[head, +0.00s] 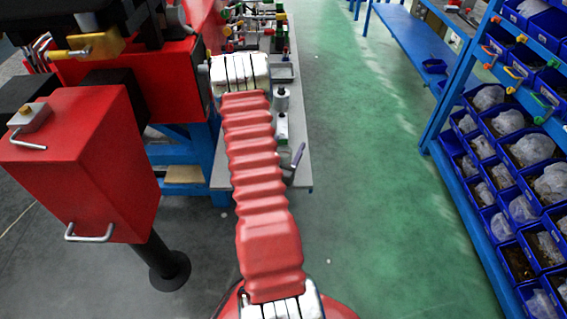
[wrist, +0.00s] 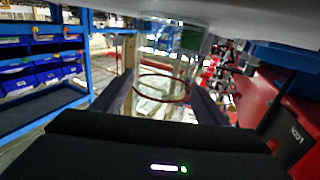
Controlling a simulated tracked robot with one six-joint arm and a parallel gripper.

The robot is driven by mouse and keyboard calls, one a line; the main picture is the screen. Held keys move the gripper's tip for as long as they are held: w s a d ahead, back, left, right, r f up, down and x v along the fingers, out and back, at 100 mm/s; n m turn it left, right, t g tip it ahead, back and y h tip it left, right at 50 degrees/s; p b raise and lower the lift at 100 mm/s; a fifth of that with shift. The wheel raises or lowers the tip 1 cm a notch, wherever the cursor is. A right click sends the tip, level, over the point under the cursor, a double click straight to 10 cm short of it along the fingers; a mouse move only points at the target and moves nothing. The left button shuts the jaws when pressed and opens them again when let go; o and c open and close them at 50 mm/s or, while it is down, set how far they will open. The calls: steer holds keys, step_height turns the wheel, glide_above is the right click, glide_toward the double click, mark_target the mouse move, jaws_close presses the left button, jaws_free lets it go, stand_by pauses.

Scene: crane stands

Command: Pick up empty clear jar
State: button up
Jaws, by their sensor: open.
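A clear see-through jar (wrist: 165,72) with a thin dark red ring around it shows upright in the middle of the wrist view. It looks empty; the background shows through it. My gripper (wrist: 164,92) is open, with one dark finger on each side of the jar. I cannot tell whether either finger touches it.
A grey bench (head: 302,165) with small bottles and fittings runs beside my arm. Red machinery (head: 85,155) stands at the left. A blue rack (head: 440,150) with blue bins of bagged parts stands at the right. The green floor (head: 350,130) between them is clear.

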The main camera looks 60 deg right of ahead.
stand_by(0.4)
steer(key=c, duration=1.2)
steer(key=shift+o, duration=0.2)
steer(key=shift+r, duration=0.15)
step_height(320, 180, up, 10)
stand_by(0.7)
